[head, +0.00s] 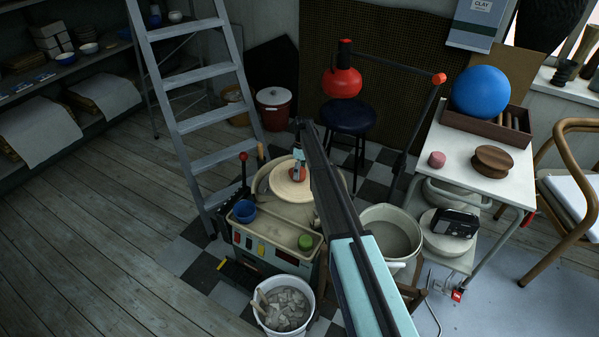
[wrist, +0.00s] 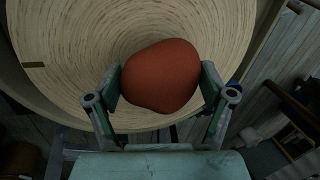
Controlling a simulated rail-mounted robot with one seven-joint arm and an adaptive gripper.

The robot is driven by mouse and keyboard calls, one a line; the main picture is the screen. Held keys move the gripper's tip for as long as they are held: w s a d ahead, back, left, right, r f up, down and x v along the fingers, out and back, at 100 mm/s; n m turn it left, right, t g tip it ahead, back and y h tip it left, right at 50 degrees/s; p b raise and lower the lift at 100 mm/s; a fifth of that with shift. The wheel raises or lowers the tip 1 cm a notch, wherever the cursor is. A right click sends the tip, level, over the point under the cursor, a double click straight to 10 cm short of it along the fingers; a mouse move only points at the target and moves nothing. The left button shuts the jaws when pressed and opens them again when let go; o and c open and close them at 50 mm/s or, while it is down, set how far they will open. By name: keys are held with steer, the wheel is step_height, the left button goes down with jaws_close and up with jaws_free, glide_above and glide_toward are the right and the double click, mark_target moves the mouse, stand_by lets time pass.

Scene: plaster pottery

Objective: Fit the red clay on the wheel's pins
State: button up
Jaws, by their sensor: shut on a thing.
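My gripper (head: 298,168) is shut on the red clay (head: 298,175), just over the pale round wheel head (head: 286,191). In the wrist view the clay (wrist: 160,75) is a smooth, rounded brick-red lump between the two fingers of my gripper (wrist: 162,86). The ringed wheel head (wrist: 60,45) fills the view behind it. The clay covers part of the wheel near its edge in that view. I cannot tell whether the clay touches the wheel or hangs above it. A small dark mark (wrist: 33,65) lies on the wheel at the left. I cannot make out the pins.
The wheel's tray holds a blue cup (head: 245,211) and a green lump (head: 305,242). A bucket of scraps (head: 285,307) stands in front, an empty pale bucket (head: 390,232) to the right. A ladder (head: 205,100) stands behind left, a white table (head: 470,178) at right.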

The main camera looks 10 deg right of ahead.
steer(key=shift+f, duration=0.3)
stand_by(0.4)
steer(key=o, duration=1.7)
